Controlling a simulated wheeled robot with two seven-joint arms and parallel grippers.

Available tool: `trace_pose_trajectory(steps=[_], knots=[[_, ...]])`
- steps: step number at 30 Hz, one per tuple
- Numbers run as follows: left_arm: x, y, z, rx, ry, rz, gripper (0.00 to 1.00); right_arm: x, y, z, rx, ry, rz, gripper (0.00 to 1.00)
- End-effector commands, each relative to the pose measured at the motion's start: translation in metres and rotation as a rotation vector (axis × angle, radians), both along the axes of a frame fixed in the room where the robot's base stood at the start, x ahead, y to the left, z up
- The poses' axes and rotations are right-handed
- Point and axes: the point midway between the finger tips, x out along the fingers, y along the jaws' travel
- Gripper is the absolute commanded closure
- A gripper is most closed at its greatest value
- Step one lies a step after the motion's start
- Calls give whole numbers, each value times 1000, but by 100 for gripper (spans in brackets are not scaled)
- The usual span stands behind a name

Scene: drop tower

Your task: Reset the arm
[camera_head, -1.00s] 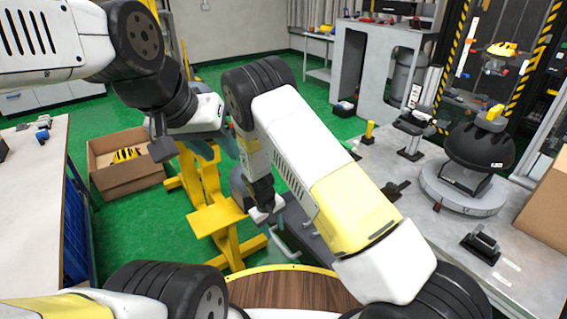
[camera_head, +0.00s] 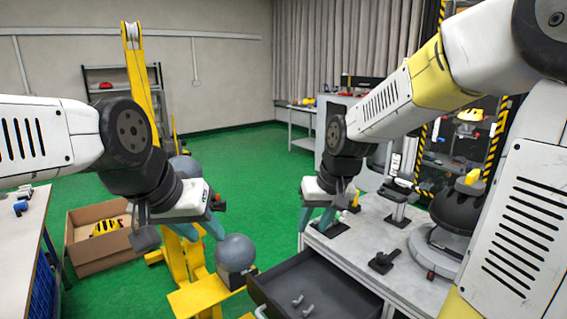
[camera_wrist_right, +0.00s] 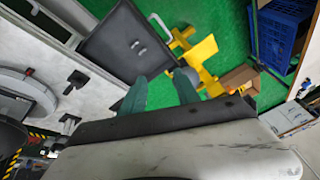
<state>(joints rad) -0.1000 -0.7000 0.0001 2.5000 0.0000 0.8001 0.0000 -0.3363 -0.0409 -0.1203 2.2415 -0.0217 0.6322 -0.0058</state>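My right arm comes in from the upper right in the head view. Its gripper (camera_head: 318,216) hangs by the left edge of the grey workbench (camera_head: 352,236), near the open drawer. The right wrist view shows its two teal fingers (camera_wrist_right: 160,92) apart with nothing between them. My left gripper (camera_head: 202,227) points downward in front of the yellow stand, right of the cardboard box. Its teal fingers look apart, and I see nothing held in them.
The dark drawer (camera_head: 318,288) stands open with small grey pieces inside. The yellow stand (camera_head: 197,296) has a grey ball (camera_head: 235,252) beside it. A cardboard box (camera_head: 90,262) holds a yellow helmet (camera_head: 106,228). A black dome (camera_head: 456,209) stands on the workbench.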

Motion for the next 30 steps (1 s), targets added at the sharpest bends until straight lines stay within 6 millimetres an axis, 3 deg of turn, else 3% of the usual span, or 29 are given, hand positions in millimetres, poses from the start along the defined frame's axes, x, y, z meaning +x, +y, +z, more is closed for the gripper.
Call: trace_pose_trajectory(steps=[1,6,12,15,20,30], knots=[[0,0,0,0,0,0,64,-15,-12,17,17,-27,-23,62],[0,0,0,0,0,0,64,-67,-42,54,48,-99,-82,62],[0,0,0,0,0,0,64,-119,-64,73,56,-171,-140,62],[0,0,0,0,0,0,64,-134,-69,76,54,-192,-158,62],[0,0,0,0,0,0,64,-144,-71,76,52,-203,-167,62],[0,0,0,0,0,0,64,-143,-71,76,53,-204,-167,62]])
